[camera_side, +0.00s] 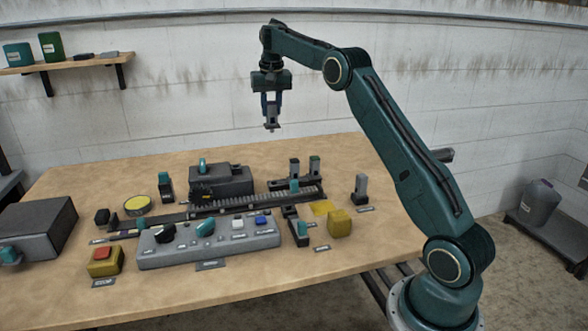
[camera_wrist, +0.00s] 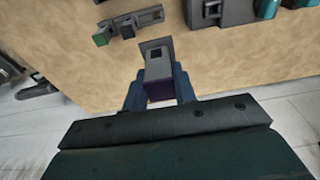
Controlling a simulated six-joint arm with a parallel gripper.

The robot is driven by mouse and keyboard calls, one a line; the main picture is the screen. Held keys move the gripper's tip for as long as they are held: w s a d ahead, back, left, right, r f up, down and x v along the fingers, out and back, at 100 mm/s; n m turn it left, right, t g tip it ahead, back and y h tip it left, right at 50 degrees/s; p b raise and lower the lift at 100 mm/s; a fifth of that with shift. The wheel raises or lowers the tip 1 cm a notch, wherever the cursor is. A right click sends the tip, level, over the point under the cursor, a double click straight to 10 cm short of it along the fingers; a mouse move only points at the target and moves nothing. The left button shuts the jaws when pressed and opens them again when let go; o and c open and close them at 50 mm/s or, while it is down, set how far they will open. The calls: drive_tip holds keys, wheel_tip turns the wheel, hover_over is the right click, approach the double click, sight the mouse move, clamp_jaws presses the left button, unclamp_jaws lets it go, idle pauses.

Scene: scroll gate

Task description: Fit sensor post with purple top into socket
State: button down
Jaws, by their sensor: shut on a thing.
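My gripper (camera_side: 271,103) is high above the back of the table, its fingers pointing down. It is shut on a grey sensor post (camera_side: 271,122), which hangs below the fingers, clear of everything. In the wrist view the post (camera_wrist: 157,64) sits between the blue fingers (camera_wrist: 160,88), and its purple top (camera_wrist: 160,92) is close to the gripper body. The post's far end flares into a square plate with a dark mark. A dark rack (camera_side: 278,184) on the table holds a dark-topped post (camera_side: 294,168) and a green-topped post (camera_side: 315,165). I cannot make out an empty socket clearly.
A toothed rail (camera_side: 250,201) runs beside a dark motor box (camera_side: 221,180). A control panel (camera_side: 208,242) with knobs and buttons stands in front. The table's back strip is bare.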

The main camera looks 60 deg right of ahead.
drive_tip(key=shift+s+f, duration=0.15)
drive_tip(key=shift+f, duration=0.1)
drive_tip(key=shift+s+a+f, duration=0.25)
drive_tip(key=shift+s+f, duration=0.05)
drive_tip(key=shift+f, duration=0.25)
drive_tip(key=s+a+f, duration=0.9)
drive_tip(key=s+f, duration=0.1)
drive_tip(key=f, duration=0.1)
drive_tip(key=shift+s+a, duration=0.2)
drive_tip(key=shift+s, duration=0.05)
drive_tip(key=shift+f, duration=0.25)
drive_tip(key=shift+f, duration=1.9)
drive_tip(key=shift+f, duration=1.5)
idle(1.4)
drive_tip(key=c, duration=1.1)
unclamp_jaws()
